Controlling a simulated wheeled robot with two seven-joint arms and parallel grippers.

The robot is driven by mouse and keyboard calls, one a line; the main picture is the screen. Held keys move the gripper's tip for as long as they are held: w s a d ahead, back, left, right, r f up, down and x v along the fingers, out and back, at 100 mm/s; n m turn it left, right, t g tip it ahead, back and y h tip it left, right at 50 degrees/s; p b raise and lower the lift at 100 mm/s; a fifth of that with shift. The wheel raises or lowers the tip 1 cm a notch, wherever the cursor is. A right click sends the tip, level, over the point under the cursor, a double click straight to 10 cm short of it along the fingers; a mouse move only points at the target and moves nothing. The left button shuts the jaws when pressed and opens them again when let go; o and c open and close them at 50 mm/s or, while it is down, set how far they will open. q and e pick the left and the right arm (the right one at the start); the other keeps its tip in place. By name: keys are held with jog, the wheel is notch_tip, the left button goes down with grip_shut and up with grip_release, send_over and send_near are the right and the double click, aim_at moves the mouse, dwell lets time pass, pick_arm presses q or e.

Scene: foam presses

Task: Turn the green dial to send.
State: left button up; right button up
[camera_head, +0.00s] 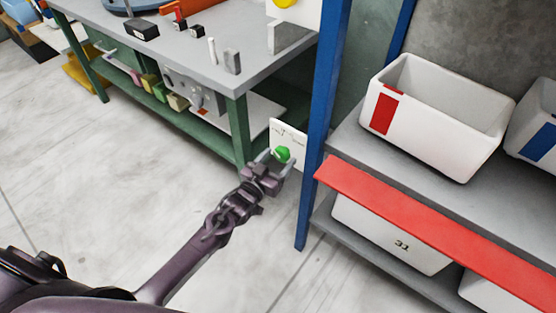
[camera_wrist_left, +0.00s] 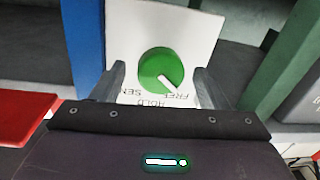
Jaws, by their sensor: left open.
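The green dial (camera_head: 282,154) sits on a white panel (camera_head: 276,131) beside the blue post. In the left wrist view the round green dial (camera_wrist_left: 161,70) has a white pointer mark slanting to the lower right, toward the word FREE. HOLD is lettered below the dial and SEN, partly hidden by a finger, at its left. My left gripper (camera_head: 273,163) is open, with one finger on each side of the dial in the left wrist view (camera_wrist_left: 160,88). I cannot tell whether the fingers touch it. My right gripper is not in view.
A blue post (camera_head: 322,115) stands right of the panel. A shelf with a red front edge (camera_head: 420,228) and white bins (camera_head: 427,137) is at the right. A grey-topped green workbench (camera_head: 185,50) with small items stands behind. The floor at left is clear.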

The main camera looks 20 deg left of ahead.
pick_arm(q)
jog(key=shift+w, duration=0.25)
jog(key=c, duration=1)
